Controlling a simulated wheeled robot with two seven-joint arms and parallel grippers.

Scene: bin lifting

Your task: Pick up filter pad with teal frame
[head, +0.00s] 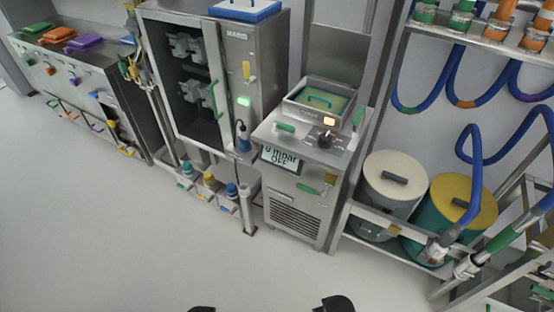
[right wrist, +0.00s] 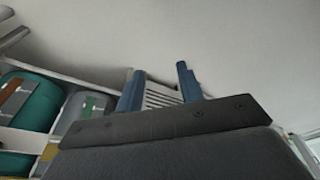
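A greenish pad with a teal-blue handle (head: 326,97) lies inside a shallow metal tray (head: 294,109) on top of the steel vacuum unit, right of the picture's middle in the head view. It looks like the filter pad with the teal frame, but its frame is too small to make out clearly. My right gripper (right wrist: 160,70) shows in the right wrist view with two blue fingers apart and nothing between them. It is well away from the pad. Only dark parts of mine show at the bottom edge of the head view. My left gripper's fingers are not seen.
The vacuum unit (head: 295,205) has a display reading OFF. A steel cabinet (head: 265,65) with a blue tray (head: 244,10) on top stands to its left. Drums, one with a yellow lid (head: 465,197), and hanging blue hoses are to its right. The floor in front is clear.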

